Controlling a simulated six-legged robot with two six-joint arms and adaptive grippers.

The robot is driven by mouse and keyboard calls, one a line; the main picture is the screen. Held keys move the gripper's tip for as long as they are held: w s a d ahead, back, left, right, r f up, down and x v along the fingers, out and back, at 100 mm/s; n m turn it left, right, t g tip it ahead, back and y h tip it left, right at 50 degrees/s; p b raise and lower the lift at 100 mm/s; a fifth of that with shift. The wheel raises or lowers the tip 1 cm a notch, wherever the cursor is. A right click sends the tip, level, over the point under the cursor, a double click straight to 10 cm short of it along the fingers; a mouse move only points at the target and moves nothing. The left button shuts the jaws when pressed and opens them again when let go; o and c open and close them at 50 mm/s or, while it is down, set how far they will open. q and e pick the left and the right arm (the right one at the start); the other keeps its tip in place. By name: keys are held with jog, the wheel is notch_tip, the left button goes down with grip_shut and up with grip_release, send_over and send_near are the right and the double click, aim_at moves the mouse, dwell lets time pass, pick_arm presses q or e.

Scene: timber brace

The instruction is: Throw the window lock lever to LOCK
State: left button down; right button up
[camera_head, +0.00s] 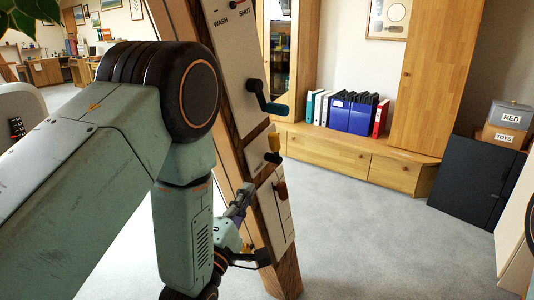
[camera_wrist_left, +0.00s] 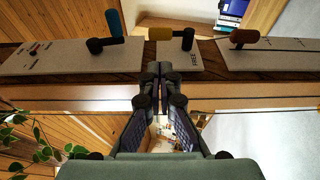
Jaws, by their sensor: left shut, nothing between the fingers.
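A slanted timber brace (camera_head: 284,272) carries three pale panels. I cannot read which lever is marked LOCK. My left gripper (camera_head: 246,190) is shut and empty at the brace's left edge, below the yellow lever in the head view. In the left wrist view its fingertips (camera_wrist_left: 160,68) are together before the middle panel's near edge, apart from the lever. Contact with the timber cannot be told. My right gripper is not in view.
The upper panel (camera_head: 236,60), marked WASH and SHUT, has a teal-handled crank (camera_head: 270,104). The lower panel (camera_head: 273,215) has a brown handle (camera_head: 281,189). A low wooden cabinet (camera_head: 335,152) with binders stands behind. Carpet right of the brace is clear.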

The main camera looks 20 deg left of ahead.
aim_at(273, 145)
pick_arm(q)
jog(key=x, duration=1.3)
jog(key=shift+w+d+r+p, duration=0.1)
jog(key=shift+w+d+p, duration=0.1)
jog(key=shift+p, duration=0.15)
jog(key=shift+w+r+p, duration=0.1)
jog(key=shift+r+p, duration=0.15)
jog(key=shift+p, duration=0.4)
jog(key=shift+g, duration=0.3)
jog(key=shift+p, duration=0.3)
